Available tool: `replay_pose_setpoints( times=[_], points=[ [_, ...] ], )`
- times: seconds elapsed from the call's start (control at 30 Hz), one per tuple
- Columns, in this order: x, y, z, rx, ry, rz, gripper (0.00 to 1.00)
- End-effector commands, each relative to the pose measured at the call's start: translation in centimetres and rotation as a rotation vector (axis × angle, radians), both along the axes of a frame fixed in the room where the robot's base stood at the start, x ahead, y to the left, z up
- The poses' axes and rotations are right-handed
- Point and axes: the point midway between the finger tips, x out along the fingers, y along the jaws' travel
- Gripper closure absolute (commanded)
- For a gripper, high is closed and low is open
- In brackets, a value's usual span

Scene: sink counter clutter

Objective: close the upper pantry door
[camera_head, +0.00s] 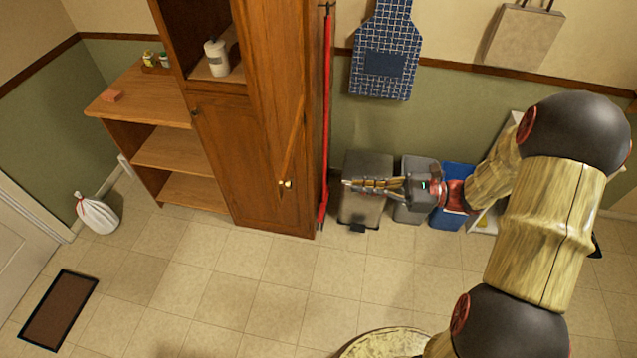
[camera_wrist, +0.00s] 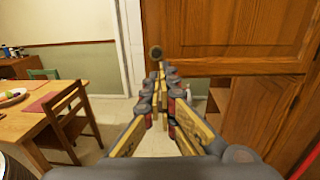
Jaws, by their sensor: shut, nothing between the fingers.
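The wooden pantry has an open upper compartment in the head view. Its upper door (camera_head: 275,60) stands swung out at the right of that compartment, with a small knob (camera_head: 287,184) near its low free corner. In the wrist view the door (camera_wrist: 235,25) fills the upper right, and its dark round knob (camera_wrist: 155,52) sits just beyond my fingertips. The lower door (camera_head: 225,155) looks shut. My gripper (camera_head: 350,184) is shut and empty, right of the open door; its fingers (camera_wrist: 158,75) point toward the knob side. I cannot tell whether they touch the door.
A white canister (camera_head: 216,58) stands in the upper compartment. An open shelf unit (camera_head: 150,95) adjoins the pantry on the left. A red pole (camera_head: 327,120) and bins (camera_head: 365,165) stand right of it. The wrist view shows a table (camera_wrist: 50,110) and chair (camera_wrist: 68,125) at left. Floor in front is clear.

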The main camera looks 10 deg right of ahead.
Motion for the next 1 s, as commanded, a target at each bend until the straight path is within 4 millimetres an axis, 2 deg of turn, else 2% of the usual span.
replay_pose_setpoints(
  times=[0.17,0.7,0.83,1.0],
  points=[
    [0.2,1.6,0.0,0.003,0.012,0.007,1.00],
    [2.7,11.2,0.0,0.000,0.010,0.009,1.00],
    [3.1,12.6,0.0,0.000,0.010,0.008,1.00],
    [3.4,13.5,0.0,0.000,0.010,0.006,1.00]
  ],
)
